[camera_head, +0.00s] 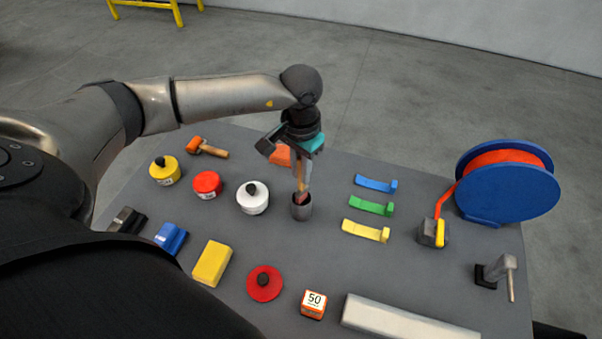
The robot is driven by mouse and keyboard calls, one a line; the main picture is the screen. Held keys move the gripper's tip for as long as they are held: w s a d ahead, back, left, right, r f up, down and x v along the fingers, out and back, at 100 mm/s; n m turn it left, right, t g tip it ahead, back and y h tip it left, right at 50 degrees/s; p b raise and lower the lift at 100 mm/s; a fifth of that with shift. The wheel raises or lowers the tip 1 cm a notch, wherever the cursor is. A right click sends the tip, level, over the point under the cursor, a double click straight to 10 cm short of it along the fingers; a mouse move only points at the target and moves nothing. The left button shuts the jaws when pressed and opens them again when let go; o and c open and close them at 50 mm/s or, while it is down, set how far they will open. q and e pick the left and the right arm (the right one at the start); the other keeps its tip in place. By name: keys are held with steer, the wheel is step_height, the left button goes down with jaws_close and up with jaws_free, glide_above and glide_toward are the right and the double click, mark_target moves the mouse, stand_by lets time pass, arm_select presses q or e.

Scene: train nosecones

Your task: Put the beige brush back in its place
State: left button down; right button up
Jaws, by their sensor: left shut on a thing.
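My left gripper (302,165) points down over the middle of the table and is shut on the beige brush (300,185). The brush hangs roughly upright below the fingers. Its dark reddish lower end is at the mouth of a small grey cup (302,212). I cannot tell how far inside the cup the brush end is. The gripper hides the upper part of the brush. My right gripper is not in view.
Left of the cup stand white (252,198), red (207,185) and yellow (165,171) tins. Blue (375,184), green (371,206) and yellow (366,231) holders lie to its right. A blue reel (511,194) stands at the right edge. The grey table (330,265) has bare patches in front.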

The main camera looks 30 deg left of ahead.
arm_select(q)
step_height(320, 180, down, 2)
steer(key=shift+f+b, duration=0.6)
steer(key=shift+b, duration=0.2)
steer(key=c, duration=0.8)
jaws_free()
steer(key=shift+r, duration=0.15)
steer(key=shift+r+p, duration=0.2)
steer(key=shift+p, duration=0.25)
steer(key=shift+w+r+p, duration=0.1)
steer(key=shift+r+p, duration=0.3)
steer(key=shift+r, duration=0.5)
step_height(320, 180, up, 11)
steer(key=shift+f+b, duration=0.1)
steer(key=shift+b, duration=0.75)
